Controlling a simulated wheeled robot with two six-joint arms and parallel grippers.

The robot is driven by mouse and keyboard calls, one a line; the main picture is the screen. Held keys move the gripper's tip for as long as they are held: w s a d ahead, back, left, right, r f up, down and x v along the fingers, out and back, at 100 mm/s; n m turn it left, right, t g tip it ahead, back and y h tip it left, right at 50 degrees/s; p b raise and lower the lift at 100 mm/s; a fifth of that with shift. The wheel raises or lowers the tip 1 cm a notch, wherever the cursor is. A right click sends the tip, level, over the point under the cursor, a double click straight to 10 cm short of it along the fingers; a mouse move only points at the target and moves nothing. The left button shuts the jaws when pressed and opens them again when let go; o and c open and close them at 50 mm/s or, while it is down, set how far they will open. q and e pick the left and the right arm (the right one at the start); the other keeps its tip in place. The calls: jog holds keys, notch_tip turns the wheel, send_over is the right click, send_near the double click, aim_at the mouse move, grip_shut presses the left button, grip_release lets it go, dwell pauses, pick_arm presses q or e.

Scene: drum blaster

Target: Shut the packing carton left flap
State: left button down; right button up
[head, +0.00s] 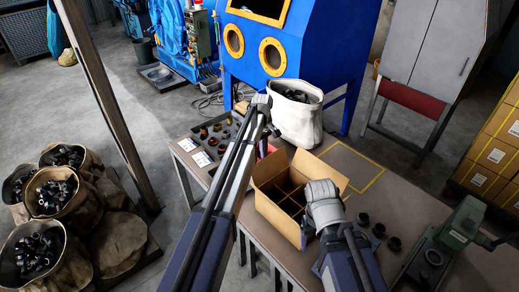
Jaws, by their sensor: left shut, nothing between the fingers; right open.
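The packing carton (277,217) is an open brown box on the workbench, with dark dividers inside. Its left flap (268,166) stands raised at the left back side. Another flap (318,169) stands up at the far right side. My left gripper (262,103) is shut and empty, up and left of the carton in the picture; its arm passes in front of the carton's left side. My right gripper (322,198) is open over the carton's right side and hides that part and any flap there. Its fingertips are hard to make out.
Several black rings (379,230) lie right of the carton, beside a green machine (452,232). A tray of small parts (215,138) and a white sack (297,118) are behind it. A yellow-outlined area (350,164) of bench is clear. A post (110,105) stands at left.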

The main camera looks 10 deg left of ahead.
pick_arm(q)
jog(key=shift+s+d+r, duration=0.2)
jog(key=shift+s+d, duration=0.05)
jog(key=shift+d, duration=0.05)
jog(key=shift+s+d, duration=0.1)
jog(key=shift+d, duration=0.05)
